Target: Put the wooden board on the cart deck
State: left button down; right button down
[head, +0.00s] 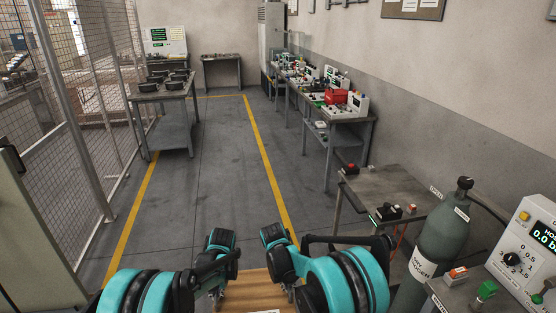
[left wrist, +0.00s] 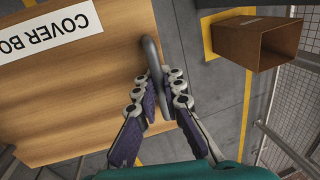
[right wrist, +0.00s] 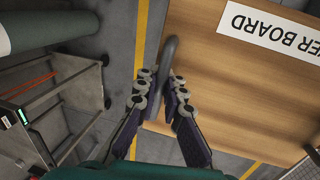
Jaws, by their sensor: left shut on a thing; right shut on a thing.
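The wooden board (head: 255,290) is at the bottom middle of the head view, between my two arms. It is a flat light-brown panel with a white "COVER BOARD" label, seen in the left wrist view (left wrist: 70,90) and the right wrist view (right wrist: 230,80). A grey handle stands at each side edge. My left gripper (left wrist: 160,82) is shut on one handle, and my right gripper (right wrist: 162,82) is shut on the other. The board is held above the grey floor. I cannot identify the cart deck in any view.
A small metal table (head: 385,188) and a green gas cylinder (head: 440,235) stand at the right. A bench with instruments (head: 335,108) lines the right wall. A mesh fence (head: 60,110) runs along the left. A brown box (left wrist: 250,40) is beside the board. The aisle ahead is clear.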

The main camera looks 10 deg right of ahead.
aim_at(380, 190)
jog(key=i+z, duration=0.1)
jog(key=i, duration=0.55)
jog(key=i+z, duration=0.15)
jog(key=i, duration=0.55)
jog(key=i+z, duration=0.1)
jog(key=i, duration=0.55)
jog(key=i+j+z, duration=0.1)
jog(key=i, duration=0.55)
jog(key=i+z, duration=0.85)
jog(key=z, duration=1.1)
